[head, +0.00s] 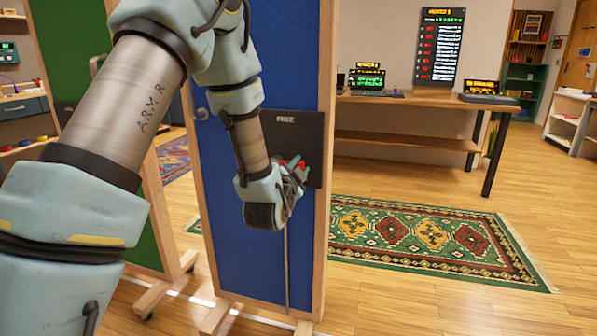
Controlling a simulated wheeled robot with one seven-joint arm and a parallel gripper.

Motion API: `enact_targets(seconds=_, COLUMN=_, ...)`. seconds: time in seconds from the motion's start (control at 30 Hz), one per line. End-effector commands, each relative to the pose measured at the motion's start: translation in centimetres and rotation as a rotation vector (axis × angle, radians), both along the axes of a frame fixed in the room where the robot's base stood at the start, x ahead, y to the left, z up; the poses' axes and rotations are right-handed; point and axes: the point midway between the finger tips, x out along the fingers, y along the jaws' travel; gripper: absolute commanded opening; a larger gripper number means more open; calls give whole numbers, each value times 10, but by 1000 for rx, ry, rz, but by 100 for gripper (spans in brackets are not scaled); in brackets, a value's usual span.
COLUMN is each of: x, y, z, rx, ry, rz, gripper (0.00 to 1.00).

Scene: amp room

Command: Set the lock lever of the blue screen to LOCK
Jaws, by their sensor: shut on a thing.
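The blue screen (228,262) stands upright in a wooden frame in the middle of the head view, partly behind my arm. A dark lock plate (309,135) is on its right side, with a pale label at the top that seems to read FREE. My gripper (298,168) is at the lower part of this plate, shut on the lock lever. Small red and green parts show at the fingertips. The lever itself is mostly hidden by my gripper, so its exact angle cannot be told.
A green screen (150,225) stands behind on the left. A patterned rug (430,235) lies on the wooden floor to the right. A wooden table (410,98) with electronic devices stands at the back. Open floor lies at the lower right.

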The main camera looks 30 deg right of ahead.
Motion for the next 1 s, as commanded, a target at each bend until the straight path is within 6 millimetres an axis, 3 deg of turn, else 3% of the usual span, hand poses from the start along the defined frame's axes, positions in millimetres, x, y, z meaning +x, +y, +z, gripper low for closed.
enact_targets(seconds=0.63, x=1, y=2, z=-8, rx=49, ry=-31, rz=4, gripper=0)
enact_targets(seconds=0.67, x=1, y=2, z=-8, rx=49, ry=-31, rz=5, gripper=34)
enact_targets(seconds=0.9, x=0, y=1, z=-7, rx=46, ry=-33, rz=3, gripper=61)
enact_targets(seconds=1.0, x=0, y=1, z=-6, rx=43, ry=-34, rz=3, gripper=63)
